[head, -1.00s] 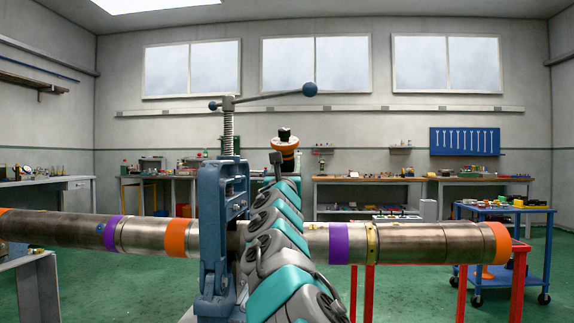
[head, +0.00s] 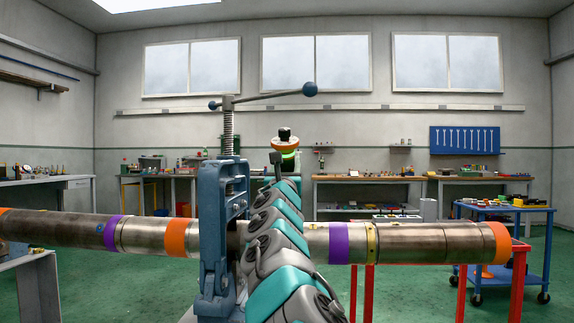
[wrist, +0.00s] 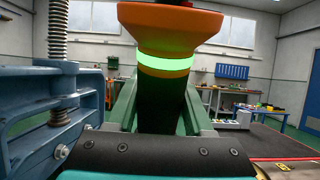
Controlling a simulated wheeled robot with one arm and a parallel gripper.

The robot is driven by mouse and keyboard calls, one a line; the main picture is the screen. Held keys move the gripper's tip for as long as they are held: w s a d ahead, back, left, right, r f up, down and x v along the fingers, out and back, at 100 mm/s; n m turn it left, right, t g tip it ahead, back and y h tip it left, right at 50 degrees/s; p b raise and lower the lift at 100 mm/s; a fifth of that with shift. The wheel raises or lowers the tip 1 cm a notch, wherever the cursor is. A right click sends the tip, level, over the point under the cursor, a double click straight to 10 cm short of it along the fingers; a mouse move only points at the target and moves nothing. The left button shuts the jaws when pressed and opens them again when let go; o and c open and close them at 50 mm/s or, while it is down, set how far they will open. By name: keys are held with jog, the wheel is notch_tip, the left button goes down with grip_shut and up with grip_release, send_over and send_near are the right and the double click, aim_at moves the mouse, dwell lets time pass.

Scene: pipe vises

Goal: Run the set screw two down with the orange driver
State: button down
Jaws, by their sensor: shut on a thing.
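The orange driver (wrist: 170,25) stands upright in the wrist view, with an orange flared top, a lit green ring and a dark body. My gripper (wrist: 160,112) is shut on the dark body, one finger on each side. In the head view the driver (head: 285,142) shows above my arm, in front of the back wall. The driver's lower end is hidden. The long metal pipe (head: 420,242) runs across the head view with orange, purple and yellow bands. A small mark shows on the yellow band (head: 371,242). I cannot make out set screw two or whether the driver touches it.
A blue pipe vise (head: 212,230) with a tall screw and ball-ended handle stands left of my arm. It is close on the left in the wrist view (wrist: 50,100). Red stands (head: 515,285) and a blue cart (head: 505,245) are at right. Workbenches line the back wall.

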jog(key=shift+s+r+p, duration=0.35)
jog(key=shift+r+p, duration=0.15)
jog(key=shift+r, duration=0.3)
jog(key=shift+s+r+p, duration=0.4)
jog(key=shift+r+p, duration=0.15)
jog(key=shift+r, duration=0.2)
jog(key=shift+s+r+p, duration=0.35)
jog(key=shift+r+p, duration=0.15)
jog(key=shift+r, duration=0.3)
